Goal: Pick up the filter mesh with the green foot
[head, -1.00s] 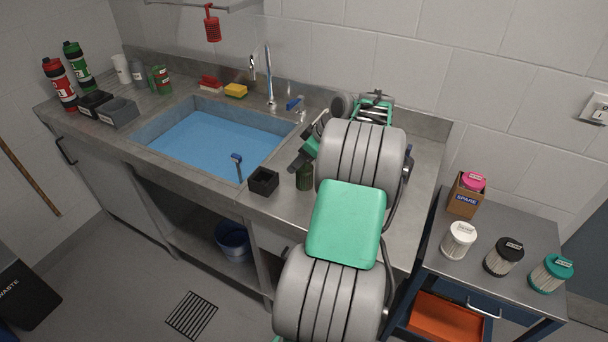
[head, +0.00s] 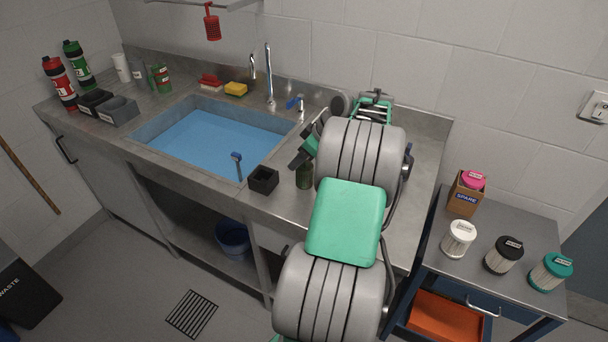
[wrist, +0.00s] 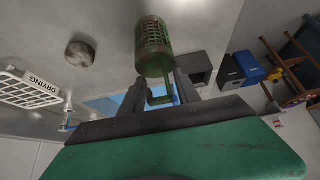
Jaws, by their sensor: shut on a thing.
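The filter mesh (wrist: 152,50) is a dark green perforated cylinder. In the wrist view it points away from my gripper (wrist: 161,92), and a green bracket-like part (wrist: 160,96) lies between the two fingers. My gripper is shut on it. In the head view the mesh (head: 304,177) shows small and dark below my gripper (head: 302,160), just right of a black open box (head: 263,180). My arm hides part of the counter there. I cannot tell whether the mesh touches the counter.
The sink (head: 215,138) with blue water lies to the left. A red mesh (head: 212,27) hangs from the wall rail. A tap (head: 269,78) stands behind the sink. A trolley (head: 513,235) with several filters stands at right. A drying rack (wrist: 30,88) shows in the wrist view.

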